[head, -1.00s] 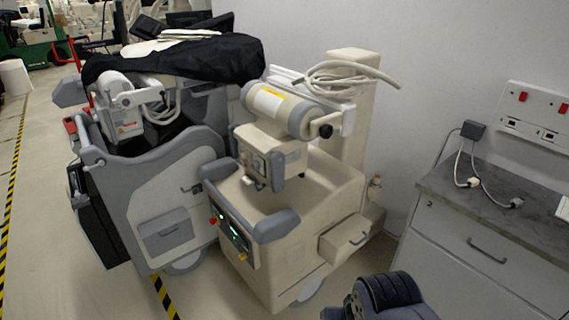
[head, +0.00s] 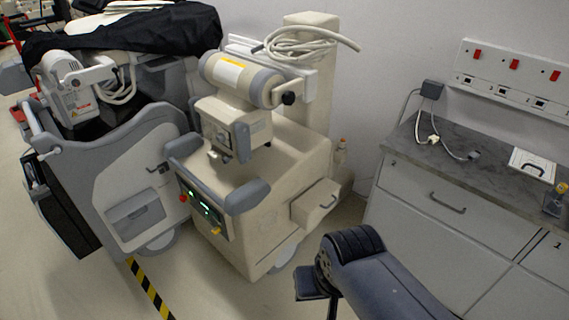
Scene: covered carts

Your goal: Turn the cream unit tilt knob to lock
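The cream unit (head: 267,184) stands left of centre against the wall, with a grey-ended cylinder head (head: 240,80) on top. My dark arm (head: 385,285) enters at the bottom right, well below and right of the knob and apart from the unit. A dark piece at the arm's left end shows at the bottom, but my gripper's fingers cannot be made out.
A grey and cream cart (head: 110,180) with a black cover (head: 125,38) stands left of the unit. A grey-topped cabinet (head: 440,195) stands at the right along the wall. The cream unit's drawer (head: 316,204) sticks out toward the right. Coiled pale cable (head: 305,45) lies on top.

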